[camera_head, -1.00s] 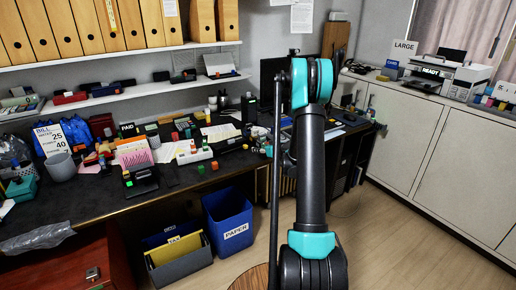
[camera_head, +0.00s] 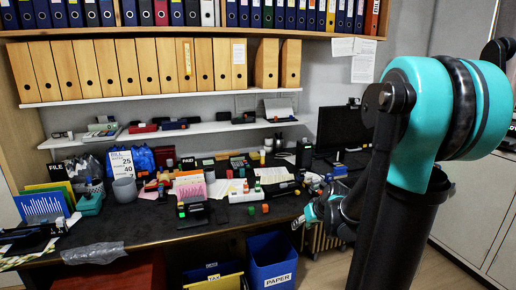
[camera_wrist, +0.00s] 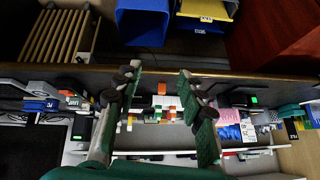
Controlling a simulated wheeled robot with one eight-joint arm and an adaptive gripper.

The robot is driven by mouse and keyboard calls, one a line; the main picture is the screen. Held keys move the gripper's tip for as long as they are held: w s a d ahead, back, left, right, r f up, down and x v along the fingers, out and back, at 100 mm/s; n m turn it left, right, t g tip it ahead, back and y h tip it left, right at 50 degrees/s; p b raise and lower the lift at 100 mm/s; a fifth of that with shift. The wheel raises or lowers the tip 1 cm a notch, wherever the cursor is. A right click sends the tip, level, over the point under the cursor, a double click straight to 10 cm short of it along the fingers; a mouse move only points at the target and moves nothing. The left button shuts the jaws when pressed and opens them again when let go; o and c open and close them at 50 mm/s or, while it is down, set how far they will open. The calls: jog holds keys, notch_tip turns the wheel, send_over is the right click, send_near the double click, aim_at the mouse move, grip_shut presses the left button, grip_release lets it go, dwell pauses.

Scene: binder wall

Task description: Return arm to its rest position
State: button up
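My arm's teal and black links fill the right side of the head view. My gripper (camera_head: 306,219) shows small there, at the front edge of the dark desk (camera_head: 150,222), partly hidden by my arm. In the wrist view my gripper (camera_wrist: 158,80) has its two green and grey fingers spread wide apart. Nothing shows held between them. The desk edge and small desk items appear behind the fingers, upside down in that view.
Small blocks, stamps and papers crowd the desk. A blue paper bin (camera_head: 272,262) and a yellow tax bin (camera_head: 215,281) stand below it. Shelves of cardboard files (camera_head: 120,70) and binders (camera_head: 290,15) line the wall. White cabinets (camera_head: 470,215) stand at right.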

jog(key=s+d+f+m+g+h, duration=0.1)
jog(key=s, duration=0.8)
jog(key=s+d+f+m+g+h, duration=0.1)
jog(key=s+f+h, duration=0.1)
jog(key=s, duration=0.7)
jog(key=shift+s+d+f, duration=0.25)
jog(key=shift+f, duration=0.05)
